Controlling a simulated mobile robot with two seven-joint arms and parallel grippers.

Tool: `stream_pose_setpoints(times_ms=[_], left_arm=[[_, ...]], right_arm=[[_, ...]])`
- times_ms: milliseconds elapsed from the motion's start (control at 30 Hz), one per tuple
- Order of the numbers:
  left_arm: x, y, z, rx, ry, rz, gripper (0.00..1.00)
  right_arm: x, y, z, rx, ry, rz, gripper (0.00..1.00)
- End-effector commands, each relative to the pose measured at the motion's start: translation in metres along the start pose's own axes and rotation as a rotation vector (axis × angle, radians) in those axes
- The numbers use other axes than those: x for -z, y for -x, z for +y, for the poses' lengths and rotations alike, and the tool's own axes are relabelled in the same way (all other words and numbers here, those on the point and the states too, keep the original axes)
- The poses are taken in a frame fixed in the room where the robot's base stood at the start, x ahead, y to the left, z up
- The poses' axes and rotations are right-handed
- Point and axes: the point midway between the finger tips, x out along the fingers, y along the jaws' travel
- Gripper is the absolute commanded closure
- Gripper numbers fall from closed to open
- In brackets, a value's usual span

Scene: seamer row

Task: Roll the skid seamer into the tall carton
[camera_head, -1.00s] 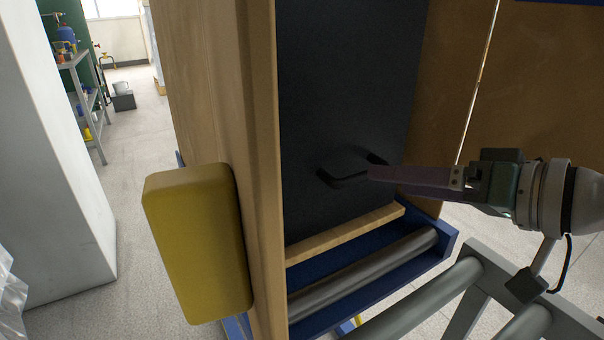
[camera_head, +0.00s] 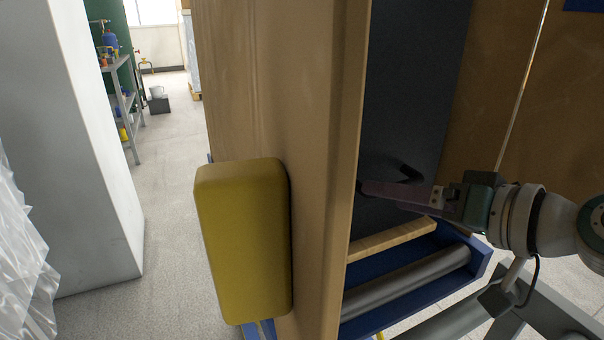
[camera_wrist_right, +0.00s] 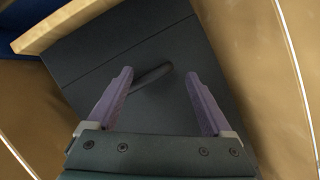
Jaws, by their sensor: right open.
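The tall carton (camera_head: 310,120) stands close in front as a brown wall, with another brown panel (camera_head: 500,90) at the right. The skid seamer's dark body (camera_head: 415,60) shows between them, upright on a pale wooden skid (camera_head: 395,238); its left part is hidden by the near wall. A dark handle (camera_head: 408,174) stands out from its face. My right gripper (camera_head: 368,188) is open in front of that face, its tips beside the near wall's edge. In the right wrist view, the handle (camera_wrist_right: 152,76) lies partly between the open fingers (camera_wrist_right: 158,80). My left gripper is out of view.
A yellow block (camera_head: 245,240) sits against the carton wall. A blue frame with a grey roller (camera_head: 410,280) lies under the skid, beside a grey roller stand (camera_head: 545,310). A white cabinet (camera_head: 80,150) stands left, with clear floor (camera_head: 175,200) between.

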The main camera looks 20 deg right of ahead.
Motion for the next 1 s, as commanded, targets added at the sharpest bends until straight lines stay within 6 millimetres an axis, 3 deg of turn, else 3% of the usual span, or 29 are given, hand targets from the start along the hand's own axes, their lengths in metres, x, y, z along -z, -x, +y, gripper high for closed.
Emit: stream_pose_setpoints(times_ms=[233, 667, 1000], left_arm=[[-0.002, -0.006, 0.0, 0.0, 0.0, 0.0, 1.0], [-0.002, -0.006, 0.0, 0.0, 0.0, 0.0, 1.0], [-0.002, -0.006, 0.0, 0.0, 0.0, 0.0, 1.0]], right_arm=[[-0.001, -0.032, 0.0, 0.001, 0.0, 0.0, 0.15], [-0.001, -0.038, 0.0, 0.0, 0.001, -0.002, 0.16], [0.0, -0.038, 0.0, 0.001, 0.0, -0.001, 0.55]])
